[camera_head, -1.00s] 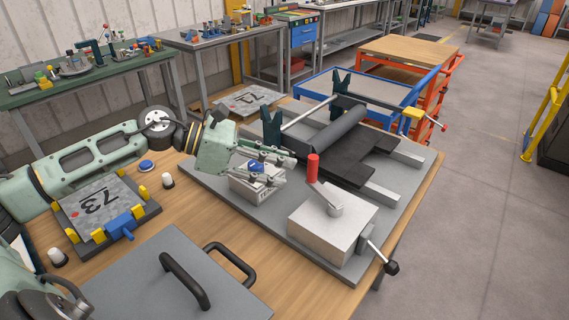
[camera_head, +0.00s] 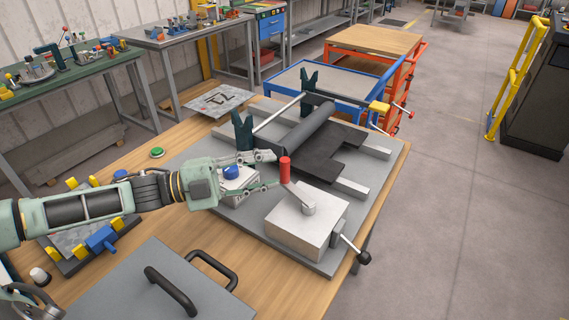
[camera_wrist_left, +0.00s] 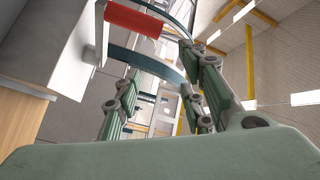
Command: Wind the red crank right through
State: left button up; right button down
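The red crank handle (camera_head: 285,170) stands upright on a grey arm. That arm runs to a hub (camera_head: 308,207) on top of a light-grey box (camera_head: 305,228). My left gripper (camera_head: 274,170) is open and empty. Its two fingers point at the red handle, with the tips close beside it. In the left wrist view the handle (camera_wrist_left: 135,18) lies at the upper left, beyond the fingertips; contact cannot be told. My right gripper is not recognisable in view.
The box sits on a grey base plate (camera_head: 262,237) with a dark roller (camera_head: 309,128) behind. A black-knobbed lever (camera_head: 363,257) sticks out at front right. A small block with a blue top (camera_head: 231,172) is below my left gripper. A handled plate (camera_head: 140,290) lies in front.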

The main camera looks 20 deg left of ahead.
aim_at(286, 173)
pick_arm(q)
notch_tip(286, 173, down, 5)
jog(key=a+n+t+y+p, duration=0.2)
jog(key=a+n+t+y, duration=0.1)
jog(key=n, duration=1.2)
jog(key=x, duration=0.8)
jog(key=shift+w+f+p, duration=0.2)
jog(key=shift+w+p, duration=0.15)
jog(key=shift+p, duration=0.05)
grip_shut()
jog(key=shift+d, duration=0.1)
